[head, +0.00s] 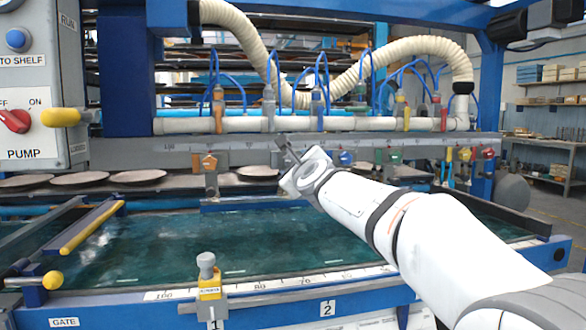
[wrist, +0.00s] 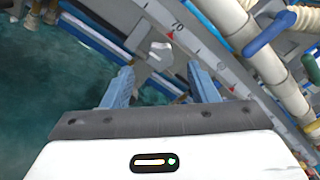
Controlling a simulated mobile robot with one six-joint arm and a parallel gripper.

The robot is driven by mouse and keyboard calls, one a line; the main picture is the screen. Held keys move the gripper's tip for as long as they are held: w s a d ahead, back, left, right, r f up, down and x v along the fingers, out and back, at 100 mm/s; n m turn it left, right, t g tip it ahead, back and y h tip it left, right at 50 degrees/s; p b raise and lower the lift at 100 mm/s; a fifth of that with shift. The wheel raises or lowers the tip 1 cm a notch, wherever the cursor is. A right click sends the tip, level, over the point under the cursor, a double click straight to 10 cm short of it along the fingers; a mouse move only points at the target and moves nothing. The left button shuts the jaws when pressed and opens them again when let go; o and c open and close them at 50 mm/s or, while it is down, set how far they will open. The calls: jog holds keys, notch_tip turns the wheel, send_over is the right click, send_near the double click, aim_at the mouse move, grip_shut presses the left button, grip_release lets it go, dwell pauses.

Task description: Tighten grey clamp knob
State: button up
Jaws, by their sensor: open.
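A pale grey clamp knob (wrist: 160,50) shows in the wrist view, just beyond and between my fingertips, beside the ruler rail. A gap appears between it and both fingers. My gripper (wrist: 160,78) is open and empty, with one blue-grey finger on each side of the view. In the head view my gripper (head: 287,150) reaches to the long grey rail, between the orange knob (head: 209,162) and the blue knob (head: 346,158). The grey knob is not clearly seen in the head view, where my gripper covers that stretch of rail.
Green knob (head: 395,156) and red knob (head: 488,152) sit farther right along the rail. Blue hoses and a cream pipe (head: 330,124) run above it. A grey-topped yellow stop (head: 208,285) stands on the front edge. The green water bath (head: 200,250) lies below.

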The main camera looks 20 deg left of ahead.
jog(key=v, duration=0.4)
jog(key=shift+b, duration=0.3)
jog(key=shift+d, duration=0.1)
jog(key=s+d+n+g+h+p, duration=0.25)
jog(key=s+d+n+p, duration=0.3)
jog(key=d+p, duration=0.45)
jog(key=s+d+n+g+h+p, duration=0.2)
jog(key=s+d+n+g+p, duration=0.2)
jog(key=d+n+p, duration=0.45)
jog(key=s+d+f+n+g+h+p, duration=0.3)
jog(key=s+d+n+g+h+p, duration=0.2)
jog(key=s+d+p, duration=0.9)
jog(key=s+d+n+g, duration=0.1)
jog(key=s+d, duration=0.3)
jog(key=s, duration=0.3)
jog(key=shift+s+d+n+p, duration=0.3)
jog(key=shift+d+n+p, duration=0.1)
